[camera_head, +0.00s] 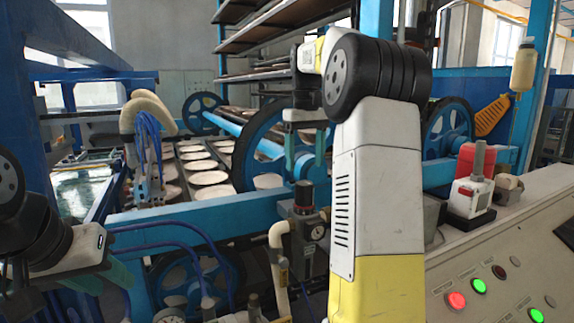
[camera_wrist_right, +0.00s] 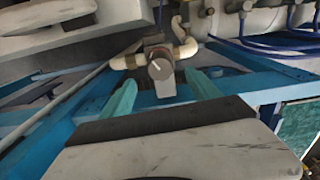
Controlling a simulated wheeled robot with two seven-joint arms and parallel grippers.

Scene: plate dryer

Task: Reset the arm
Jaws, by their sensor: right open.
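My right arm rises through the middle of the head view and bends over at the top. My right gripper (camera_head: 305,160) hangs from it with its teal fingers pointing down, apart and empty. In the right wrist view the two fingers of the right gripper (camera_wrist_right: 162,90) are spread, with a grey regulator knob (camera_wrist_right: 161,66) and its pipe showing beyond and between them. My left gripper (camera_head: 104,278) is low at the left edge of the head view, with teal fingers; its opening is unclear against the blue frame.
A control panel (camera_head: 500,262) with lit red and green buttons stands at the right. A red and white switch box (camera_head: 470,192) sits on its edge. Blue machine beams (camera_head: 215,217) and a large blue wheel (camera_head: 262,140) lie ahead. Round pale plates (camera_head: 208,178) lie in rows behind them.

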